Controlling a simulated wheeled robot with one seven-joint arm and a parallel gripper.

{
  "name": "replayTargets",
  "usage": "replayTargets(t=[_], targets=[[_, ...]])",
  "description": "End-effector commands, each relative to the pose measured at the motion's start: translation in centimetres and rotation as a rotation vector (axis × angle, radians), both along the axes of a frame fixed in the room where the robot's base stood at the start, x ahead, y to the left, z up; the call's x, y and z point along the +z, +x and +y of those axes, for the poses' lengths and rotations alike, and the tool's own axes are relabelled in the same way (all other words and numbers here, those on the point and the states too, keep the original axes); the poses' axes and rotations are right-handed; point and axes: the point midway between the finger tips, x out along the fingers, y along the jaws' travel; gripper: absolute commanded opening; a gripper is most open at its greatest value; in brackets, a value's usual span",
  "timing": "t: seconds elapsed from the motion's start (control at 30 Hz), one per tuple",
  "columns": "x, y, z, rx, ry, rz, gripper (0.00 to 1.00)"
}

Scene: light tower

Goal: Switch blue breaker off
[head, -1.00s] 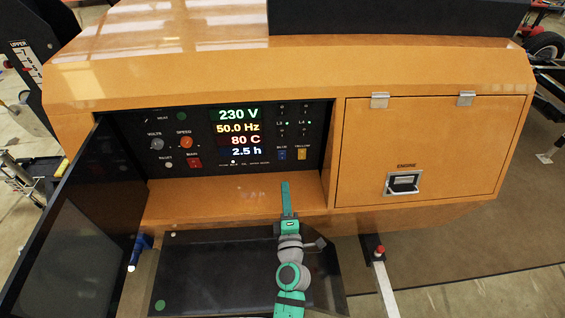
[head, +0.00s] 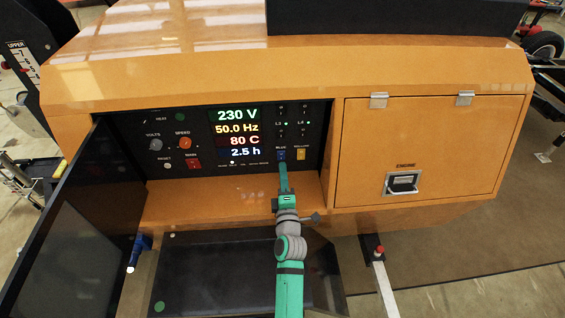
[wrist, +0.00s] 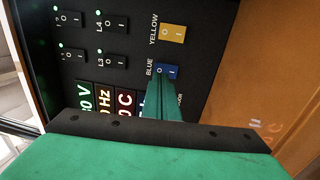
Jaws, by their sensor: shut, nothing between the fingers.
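The blue breaker (head: 281,155) is a small blue rocker marked O and I on the black control panel (head: 200,180), below the right-hand switches. In the wrist view the blue breaker (wrist: 168,71) shows just past my fingertips, with its O and I ends visible. My gripper (head: 283,166) is shut and empty, its tips just below the breaker in the head view. In the wrist view my gripper (wrist: 163,80) overlaps the breaker's near edge; I cannot tell whether it touches.
A yellow breaker (head: 301,154) sits right beside the blue one. A red main switch (head: 194,163) is further left. An open dark door (head: 75,225) stands at the left of the panel. The orange engine door (head: 430,145) is shut at the right.

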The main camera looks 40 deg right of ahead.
Motion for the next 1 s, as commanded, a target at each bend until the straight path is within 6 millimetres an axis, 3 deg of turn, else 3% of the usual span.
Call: replayTargets(t=[1.0], targets=[[0.5, 3.1, -2.0, -0.001, -0.002, -0.001, 0.00]])
